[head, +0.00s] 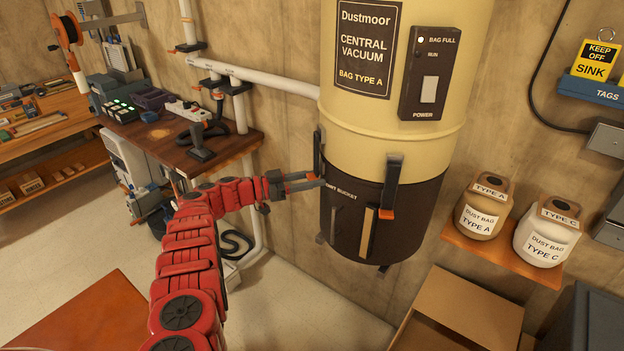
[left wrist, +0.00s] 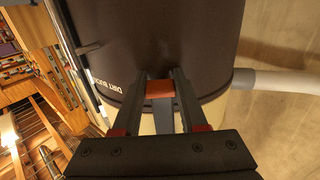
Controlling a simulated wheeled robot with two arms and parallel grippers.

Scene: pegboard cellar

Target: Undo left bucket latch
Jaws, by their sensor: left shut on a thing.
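The cream vacuum cylinder (head: 405,140) hangs on the wall with a dark dirt bucket (head: 341,222) under it. The left bucket latch (head: 317,152) is a dark lever at the bucket's left edge, standing across the seam. My left gripper (head: 316,180) reaches it from the left and is shut on its orange tip. In the left wrist view the orange tip (left wrist: 160,86) sits between my fingers, beside the bucket (left wrist: 150,40). The right latch (head: 391,183) lies along the bucket's front, orange tip low. My right gripper is not in view.
A shelf (head: 500,250) with two dust bag jars stands right of the bucket. An open cardboard box (head: 470,305) is below it. A wooden workbench (head: 175,140) with tools stands behind my left arm. A white pipe (head: 270,80) runs into the vacuum.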

